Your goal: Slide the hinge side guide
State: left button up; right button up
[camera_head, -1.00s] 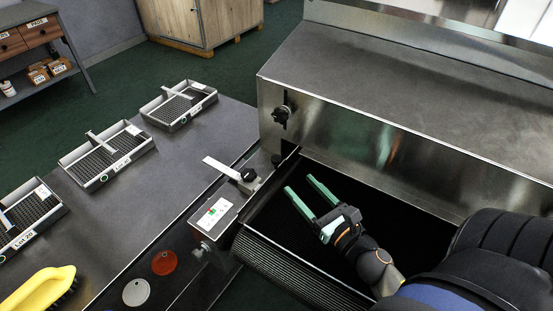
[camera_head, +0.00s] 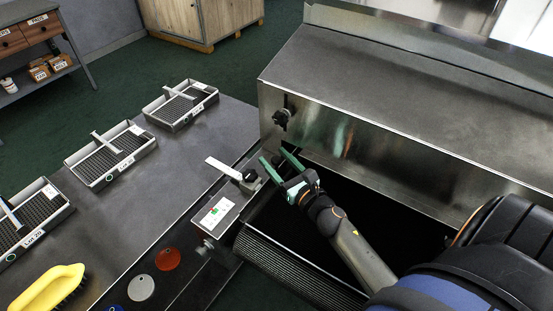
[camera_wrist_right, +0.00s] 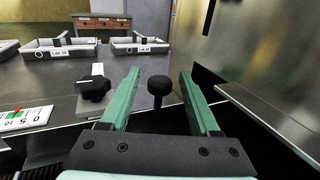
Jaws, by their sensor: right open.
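My right gripper (camera_head: 273,156) is open and empty at the left end of the dark channel, its green fingers pointing at the guide hardware. In the right wrist view, a round black knob (camera_wrist_right: 160,88) on a short post stands between the open fingers (camera_wrist_right: 159,73), with gaps on both sides. The fingers hide this knob in the head view. A metal guide bracket with a pale strip (camera_head: 222,167) and a black clamp knob (camera_head: 250,175) sits just left of the gripper. The clamp knob also shows in the wrist view (camera_wrist_right: 94,88). I cannot tell which part is the hinge side guide.
A scale plate (camera_head: 215,212) lies in front of the bracket. Mesh trays (camera_head: 181,104), a yellow brush (camera_head: 47,288) and coloured discs (camera_head: 167,259) lie on the left bench.

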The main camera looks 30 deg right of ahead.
grip_shut()
dwell(0.4)
dwell(0.9)
